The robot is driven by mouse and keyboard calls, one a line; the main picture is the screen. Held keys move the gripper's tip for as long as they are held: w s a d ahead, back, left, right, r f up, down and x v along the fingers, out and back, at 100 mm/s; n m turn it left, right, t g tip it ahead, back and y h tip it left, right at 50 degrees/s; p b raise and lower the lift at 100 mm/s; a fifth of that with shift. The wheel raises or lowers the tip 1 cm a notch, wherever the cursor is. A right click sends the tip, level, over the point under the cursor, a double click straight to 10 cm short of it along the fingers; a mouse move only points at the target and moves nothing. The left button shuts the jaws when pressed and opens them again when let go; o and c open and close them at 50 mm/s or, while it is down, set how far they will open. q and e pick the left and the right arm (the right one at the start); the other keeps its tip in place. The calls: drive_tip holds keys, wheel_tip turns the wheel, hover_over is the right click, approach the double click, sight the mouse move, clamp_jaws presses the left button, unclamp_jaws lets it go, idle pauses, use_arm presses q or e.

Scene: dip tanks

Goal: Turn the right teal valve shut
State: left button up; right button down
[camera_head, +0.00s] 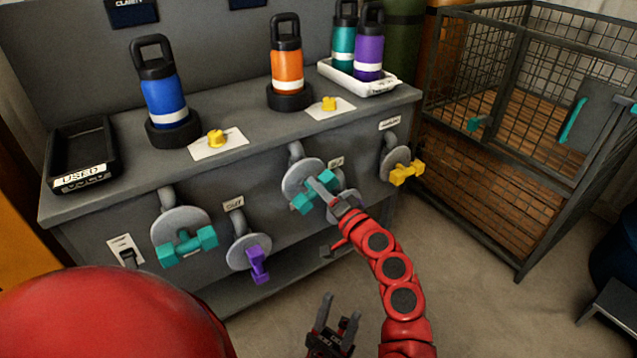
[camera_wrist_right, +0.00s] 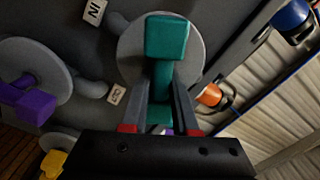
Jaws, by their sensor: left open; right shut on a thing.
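The right teal valve (camera_head: 303,201) is a teal bar handle on a grey round plate, on the front of the grey bench. Its bar sits tilted in the head view, right end higher. My right gripper (camera_head: 324,190) is shut on this handle. In the right wrist view the teal handle (camera_wrist_right: 166,42) runs between the two fingers of the gripper (camera_wrist_right: 163,112), one on each side. A second teal valve (camera_head: 185,246) is further left on the bench front. My left gripper (camera_head: 334,312) is open and empty, low in front of the bench, above the floor.
Purple valve (camera_head: 257,262) and yellow valve (camera_head: 406,172) flank the right teal valve. Bottles in blue (camera_head: 165,103), orange (camera_head: 287,70), teal and purple stand on top. A black tray (camera_head: 82,150) is at left, a wire cage (camera_head: 500,150) at right. Floor in front is clear.

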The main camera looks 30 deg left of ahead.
drive_tip(key=m, duration=0.1)
drive_tip(key=m+p, duration=0.1)
drive_tip(key=m, duration=0.1)
drive_tip(key=m+p, duration=0.1)
drive_tip(key=m, duration=0.1)
drive_tip(key=shift+w+f, duration=0.1)
drive_tip(key=shift+f, duration=0.15)
drive_tip(key=shift+m, duration=0.4)
drive_tip(key=c, duration=0.7)
unclamp_jaws()
drive_tip(key=shift+d, duration=0.1)
drive_tip(key=p+v, duration=0.4)
drive_tip(key=v, duration=1.3)
drive_tip(key=shift+d+p, duration=0.15)
drive_tip(key=shift+p, duration=0.15)
drive_tip(key=shift+f, duration=0.1)
